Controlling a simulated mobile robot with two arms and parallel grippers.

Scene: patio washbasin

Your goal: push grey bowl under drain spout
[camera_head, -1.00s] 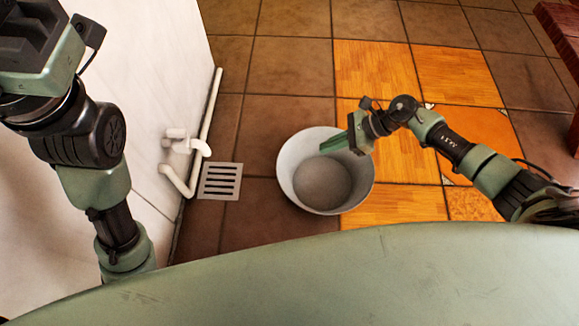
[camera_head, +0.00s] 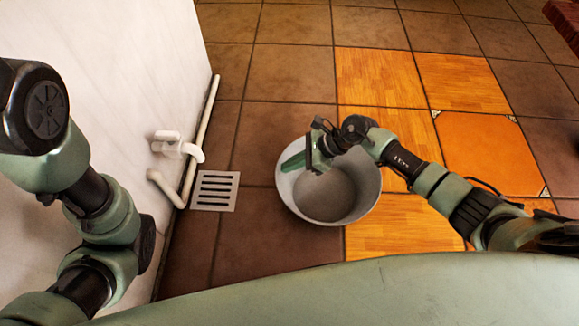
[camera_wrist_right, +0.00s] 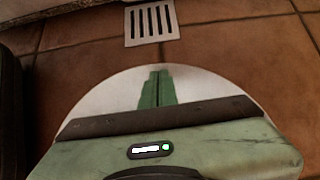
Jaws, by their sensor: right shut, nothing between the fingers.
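The grey bowl (camera_head: 345,205) stands upright on the tiled floor in the head view, right of the floor drain. Its pale rim also shows in the right wrist view (camera_wrist_right: 205,82), partly hidden by my gripper. The white drain spout (camera_head: 196,152) comes out of the wall left of the bowl, above the floor drain. My right gripper (camera_head: 291,163) is shut and empty, over the left part of the bowl; its green fingers also show in the right wrist view (camera_wrist_right: 157,80). I cannot tell whether they touch the bowl's wall. My left gripper is out of view; only my left arm shows.
The slotted floor drain (camera_head: 215,191) lies near the wall (camera_head: 110,60), and also shows in the right wrist view (camera_wrist_right: 152,23). A white pipe (camera_head: 204,125) runs along the wall's base. Brown floor between bowl and drain is clear. A dark red furniture edge (camera_head: 566,20) is at upper right.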

